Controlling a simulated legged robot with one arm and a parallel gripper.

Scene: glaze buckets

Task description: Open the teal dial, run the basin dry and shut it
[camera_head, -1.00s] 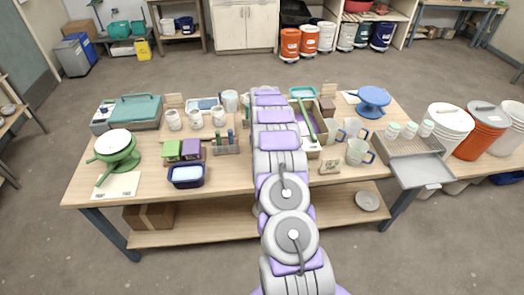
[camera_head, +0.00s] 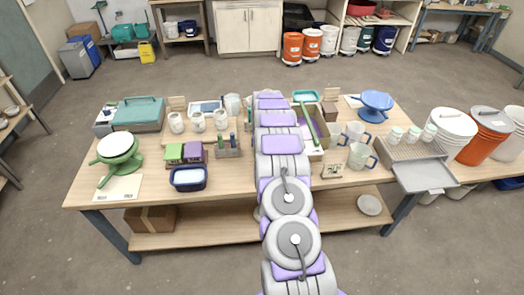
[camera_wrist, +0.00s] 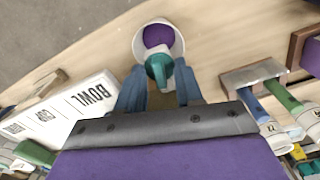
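The teal dial (camera_wrist: 160,67) is in the wrist view, in front of a round white basin (camera_wrist: 137,42). Purple glaze (camera_wrist: 157,36) shows inside the basin. My gripper (camera_wrist: 160,78) has its two blue fingers apart, one on each side of the dial. Small gaps seem to remain between fingers and dial, and I cannot tell whether they touch. Anything below the dial is hidden by my gripper. In the head view my arm covers the basin, the dial and my gripper.
A rack with blue and green handles (camera_wrist: 252,77) stands close on the right in the wrist view. A white BOWL panel (camera_wrist: 92,98) is on the left. In the head view, mugs (camera_head: 360,156), a dark blue tub (camera_head: 188,182) and a green bowl stand (camera_head: 120,150) share the table.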

